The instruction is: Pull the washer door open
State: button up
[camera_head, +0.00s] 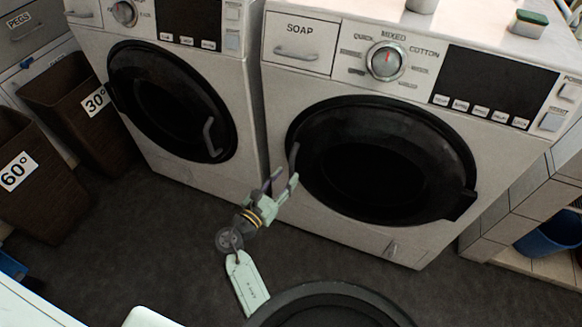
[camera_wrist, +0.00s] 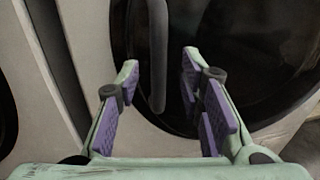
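The right washer (camera_head: 350,75) has a round, dark glass door (camera_head: 385,165) that is shut. Its grey, upright bar handle (camera_head: 294,158) sits on the door's left side. My gripper (camera_head: 286,178) is open beside the lower end of this handle, in front of the washer. In the wrist view, the green fingers with purple pads (camera_wrist: 161,64) stand apart, and the dark handle (camera_wrist: 158,50) appears between them. No pad visibly presses on it. I cannot tell how deep the handle sits between the fingers.
A left washer (camera_head: 180,70) stands close by, its door (camera_head: 170,100) also shut. Brown laundry bins (camera_head: 95,125) stand at the far left. A tiled shelf unit (camera_head: 510,215) stands at right.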

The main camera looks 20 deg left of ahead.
aim_at(290, 172)
jog(key=shift+x, duration=2.1)
jog(key=shift+c, duration=0.2)
grip_shut()
